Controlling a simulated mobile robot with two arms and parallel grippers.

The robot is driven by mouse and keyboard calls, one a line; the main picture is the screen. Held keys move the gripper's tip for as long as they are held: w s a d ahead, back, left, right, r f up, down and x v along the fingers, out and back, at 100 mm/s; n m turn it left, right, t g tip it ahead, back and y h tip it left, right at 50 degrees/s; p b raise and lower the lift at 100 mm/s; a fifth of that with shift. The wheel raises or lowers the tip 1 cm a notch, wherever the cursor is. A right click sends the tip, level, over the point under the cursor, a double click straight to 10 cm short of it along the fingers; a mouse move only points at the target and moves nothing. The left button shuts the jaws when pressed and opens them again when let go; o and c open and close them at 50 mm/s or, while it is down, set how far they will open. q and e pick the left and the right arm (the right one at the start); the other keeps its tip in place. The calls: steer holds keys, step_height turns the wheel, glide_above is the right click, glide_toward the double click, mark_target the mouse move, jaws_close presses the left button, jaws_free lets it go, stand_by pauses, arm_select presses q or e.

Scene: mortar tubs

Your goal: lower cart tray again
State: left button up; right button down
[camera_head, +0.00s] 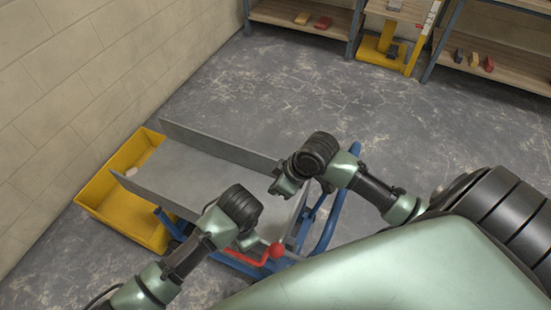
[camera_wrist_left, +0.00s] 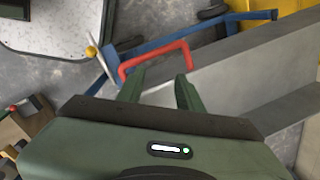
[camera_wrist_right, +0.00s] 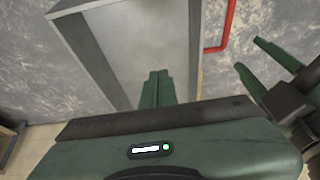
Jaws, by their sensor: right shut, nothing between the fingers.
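The cart's grey tray (camera_head: 205,175), with raised side walls, sits on a blue frame (camera_head: 325,215). It also shows in the left wrist view (camera_wrist_left: 250,75) and the right wrist view (camera_wrist_right: 125,40). A red crank-shaped lever (camera_head: 272,252) is at the cart's near end; it shows in the left wrist view (camera_wrist_left: 150,60) just past my left fingertips. My left gripper (camera_wrist_left: 158,85) is open, its two fingers apart near the lever; contact cannot be told. My right gripper (camera_wrist_right: 155,80) is shut and empty above the tray's near right part. The head view mostly hides the left fingers.
A yellow tub (camera_head: 105,197) stands on the floor beyond the cart, near the block wall (camera_head: 60,80). Shelves (camera_head: 300,22) with small coloured blocks and a yellow stand (camera_head: 380,52) are at the back. The floor (camera_head: 400,125) between is clear.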

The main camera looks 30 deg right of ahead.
mark_target(244, 258)
arm_select(q)
steer(key=s+a+f+n+g+h, duration=0.1)
steer(key=s+a+f+n, duration=0.3)
steer(key=f, duration=0.4)
steer(key=s+a+f+n+g+h, duration=0.1)
steer(key=s+a+f+n, duration=0.3)
steer(key=f, duration=0.4)
steer(key=s+a+f+n+g+h, duration=0.1)
steer(key=s+a+f+n, duration=0.1)
steer(key=a+f+n, duration=0.5)
steer(key=s+a+f+t+y, duration=0.1)
steer(key=s+a+f, duration=0.4)
steer(key=s+a, duration=0.3)
steer(key=s+a+f+t+y, duration=0.1)
steer(key=s+a+f, duration=0.4)
steer(key=s+a, duration=0.4)
steer(key=shift+s+a+f+t+p, duration=0.25)
steer(key=shift+s+f+p, duration=0.2)
steer(key=shift+s, duration=0.45)
arm_select(e)
steer(key=shift+s+d+f, duration=0.2)
steer(key=shift+s+f, duration=0.1)
steer(key=shift+f, duration=0.2)
steer(key=shift+s+d+f, duration=0.2)
steer(key=shift+s+f, duration=0.1)
steer(key=shift+f, duration=0.2)
arm_select(q)
steer(key=shift+d, duration=0.1)
